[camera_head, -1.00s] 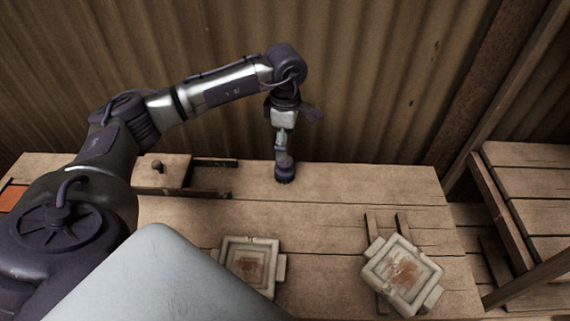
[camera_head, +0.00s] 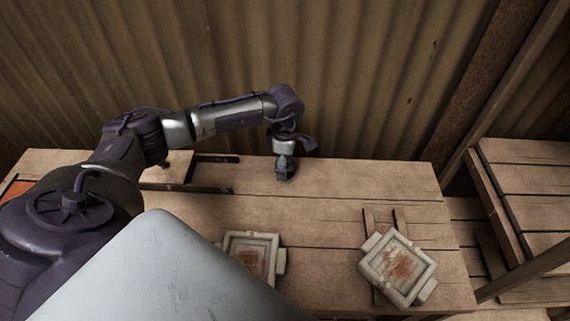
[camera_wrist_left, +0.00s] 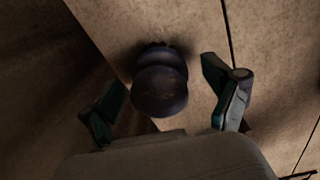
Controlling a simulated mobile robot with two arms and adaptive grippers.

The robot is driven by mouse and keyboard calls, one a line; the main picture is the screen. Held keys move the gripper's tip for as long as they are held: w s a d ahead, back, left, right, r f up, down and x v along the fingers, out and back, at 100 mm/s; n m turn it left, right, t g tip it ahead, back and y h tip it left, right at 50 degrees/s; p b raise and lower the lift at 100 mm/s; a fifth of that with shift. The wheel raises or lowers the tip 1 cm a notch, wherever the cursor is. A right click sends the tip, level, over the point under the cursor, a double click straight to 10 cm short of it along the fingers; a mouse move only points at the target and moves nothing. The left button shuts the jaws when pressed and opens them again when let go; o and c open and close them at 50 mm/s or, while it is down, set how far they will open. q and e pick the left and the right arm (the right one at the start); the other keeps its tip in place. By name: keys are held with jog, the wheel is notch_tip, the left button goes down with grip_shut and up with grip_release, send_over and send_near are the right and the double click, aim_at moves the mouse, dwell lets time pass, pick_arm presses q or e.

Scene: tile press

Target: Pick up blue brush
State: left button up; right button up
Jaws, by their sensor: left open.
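The blue brush (camera_wrist_left: 160,88) looks dark, with a rounded top. It stands on the wooden table close to the back edge. In the head view it is a small dark shape (camera_head: 285,176) just under my left gripper (camera_head: 284,158), which hides part of it. In the left wrist view my left gripper (camera_wrist_left: 166,92) is open, with one finger on each side of the brush. Both fingers look apart from it. The brush's lower part is hidden beneath its top. My right gripper is not in view.
Two pale square tile moulds (camera_head: 281,262) (camera_head: 428,290) lie at the table's front, the right one tilted on two wooden strips (camera_head: 402,220). A corrugated wall (camera_head: 370,80) stands behind the table (camera_head: 340,190). A wooden rack (camera_head: 525,190) is at the right.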

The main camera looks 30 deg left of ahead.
pick_arm(q)
jog(key=c, duration=1.3)
jog(key=shift+o, duration=0.2)
jog(key=shift+r, duration=0.1)
jog(key=shift+r, duration=0.5)
notch_tip(320, 180, up, 3)
jog(key=shift+w+f+b, duration=0.1)
jog(key=shift+b, duration=0.6)
jog(key=d+r+b, duration=0.1)
jog(key=d+r, duration=0.2)
jog(key=d, duration=0.3)
jog(key=s+d+r+b, duration=0.1)
jog(key=d+r, duration=0.3)
jog(key=d, duration=0.1)
jog(key=shift+s+d, duration=0.15)
jog(key=shift+d, duration=0.2)
